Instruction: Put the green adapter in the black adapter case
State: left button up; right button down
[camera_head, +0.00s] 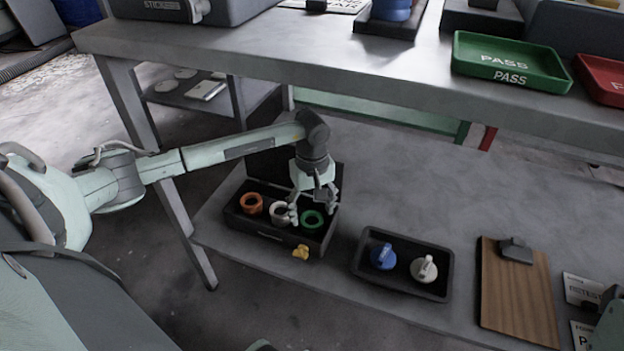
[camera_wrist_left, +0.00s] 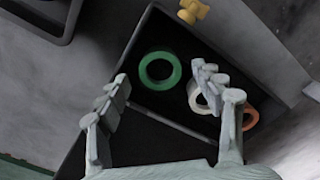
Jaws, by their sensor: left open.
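The green adapter (camera_head: 313,220) is a ring lying inside the open black adapter case (camera_head: 268,236), at its right end in the head view. The green adapter also shows whole in the left wrist view (camera_wrist_left: 147,82), on the dark case floor. My left gripper (camera_head: 309,208) is over the case at the green adapter, fingers pointing down. A white adapter (camera_head: 279,213) and an orange adapter (camera_head: 252,203) sit beside the green one; a finger partly covers the white one.
A small yellow fitting (camera_head: 301,252) is at the case's front edge. A black tray (camera_head: 403,289) holds a blue part (camera_head: 383,256) and a white part (camera_head: 424,269). A clipboard (camera_head: 516,296) lies further right. An upper shelf (camera_head: 330,62) overhangs behind, with a green PASS tray (camera_head: 511,62).

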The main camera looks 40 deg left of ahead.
aim_at(312, 222)
pick_arm(q)
notch_tip(312, 222, up, 11)
jog(key=p, duration=0.1)
jog(key=shift+p, duration=0.3)
pick_arm(e)
jog(key=w+g, duration=0.1)
jog(key=w+a+f+g, duration=0.1)
jog(key=w+g, duration=0.1)
jog(key=shift+w+a+f, duration=0.25)
jog(key=shift+a+f, duration=0.15)
pick_arm(q)
jog(key=shift+r, duration=0.1)
